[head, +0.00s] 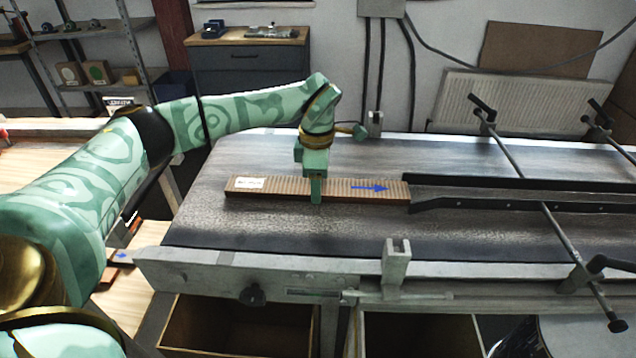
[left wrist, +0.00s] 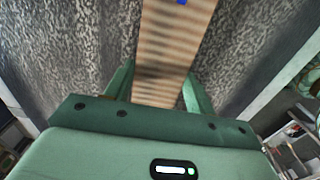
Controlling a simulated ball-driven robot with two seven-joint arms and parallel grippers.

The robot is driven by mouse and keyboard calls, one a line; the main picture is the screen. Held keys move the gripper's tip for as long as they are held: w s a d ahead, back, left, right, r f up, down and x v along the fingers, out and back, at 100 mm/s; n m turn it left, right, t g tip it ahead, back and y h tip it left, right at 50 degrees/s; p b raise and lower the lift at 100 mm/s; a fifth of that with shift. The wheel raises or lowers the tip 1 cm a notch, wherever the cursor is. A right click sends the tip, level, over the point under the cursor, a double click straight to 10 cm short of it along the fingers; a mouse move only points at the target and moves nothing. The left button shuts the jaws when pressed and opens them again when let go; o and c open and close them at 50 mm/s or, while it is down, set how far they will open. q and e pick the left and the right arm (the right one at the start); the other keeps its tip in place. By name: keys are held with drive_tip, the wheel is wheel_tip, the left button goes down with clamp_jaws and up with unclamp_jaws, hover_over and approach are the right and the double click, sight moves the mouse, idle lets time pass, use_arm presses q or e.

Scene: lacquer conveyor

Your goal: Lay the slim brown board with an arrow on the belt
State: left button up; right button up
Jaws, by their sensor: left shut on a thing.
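The slim brown board (head: 280,188) is ribbed, with a white label at its left end and a blue arrow pointing right. It lies lengthwise along the grey conveyor belt (head: 260,225), its right end at the mouth of the black guide rails. My left gripper (head: 316,196) comes down over the board's middle, shut across its width. In the left wrist view the board (left wrist: 172,45) runs between the two green fingers (left wrist: 158,92), with part of the blue arrow at the top. Whether the underside rests fully on the belt is hard to tell. My right gripper is out of view.
Two black guide rails (head: 500,203) form a lane on the belt's right, with metal rods (head: 545,210) crossing above. A metal bracket (head: 396,262) stands on the near frame edge. Another brown board with a blue arrow (head: 122,256) lies at lower left. The near belt is clear.

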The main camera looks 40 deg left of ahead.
use_arm(q)
drive_tip(key=o, duration=1.2)
wheel_tip(320, 180, up, 12)
drive_tip(key=p, duration=0.4)
drive_tip(key=shift+r, duration=0.15)
